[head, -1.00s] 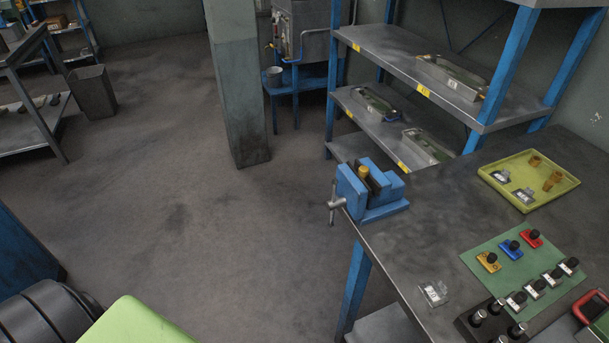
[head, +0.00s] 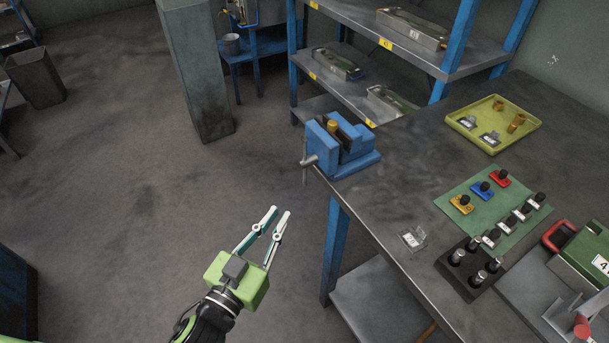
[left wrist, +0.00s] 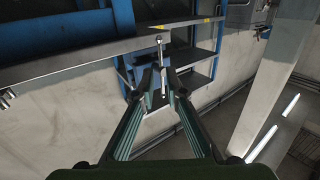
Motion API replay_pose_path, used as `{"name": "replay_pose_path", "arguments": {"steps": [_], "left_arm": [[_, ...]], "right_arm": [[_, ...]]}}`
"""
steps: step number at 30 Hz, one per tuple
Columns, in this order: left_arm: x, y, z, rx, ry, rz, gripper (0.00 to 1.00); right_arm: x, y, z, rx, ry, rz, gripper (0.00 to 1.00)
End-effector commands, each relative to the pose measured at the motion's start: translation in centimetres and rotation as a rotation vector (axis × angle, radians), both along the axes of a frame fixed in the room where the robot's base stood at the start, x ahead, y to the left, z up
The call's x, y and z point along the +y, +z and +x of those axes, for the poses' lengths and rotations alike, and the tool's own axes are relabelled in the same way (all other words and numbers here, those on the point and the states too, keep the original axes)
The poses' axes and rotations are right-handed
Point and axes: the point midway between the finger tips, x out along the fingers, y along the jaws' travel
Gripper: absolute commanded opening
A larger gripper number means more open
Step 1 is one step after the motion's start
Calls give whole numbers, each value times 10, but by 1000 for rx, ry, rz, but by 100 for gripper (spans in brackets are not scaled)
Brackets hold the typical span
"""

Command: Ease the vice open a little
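My left gripper (head: 279,211) is over the floor, below and left of the vice in the head view. Its two fingers are apart and empty. The left wrist view shows both fingers (left wrist: 160,82) with a narrow gap. My right gripper is out of view.
The bench (head: 390,220) carries a yellow-green tray (head: 468,107), a green mat (head: 468,217) with small coloured pieces, a clear labelled piece (head: 413,239) and a black holder (head: 452,268). A blue bench leg (head: 334,245) stands near my gripper. A shelf rack stands behind. The floor at left is open.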

Motion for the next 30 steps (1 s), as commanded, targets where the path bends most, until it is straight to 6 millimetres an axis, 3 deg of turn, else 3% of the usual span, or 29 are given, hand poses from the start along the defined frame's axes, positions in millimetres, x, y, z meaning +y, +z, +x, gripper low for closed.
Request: {"name": "replay_pose_path", "arguments": {"steps": [5, 21, 30], "left_arm": [[-5, 7, 14, -12, -1, -3, 12], [-40, 6, 107, -9, -1, -2, 12], [-48, 4, 128, -7, -1, -2, 12]], "right_arm": [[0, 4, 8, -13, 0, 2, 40], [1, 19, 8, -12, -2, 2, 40], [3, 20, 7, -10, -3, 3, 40]]}}
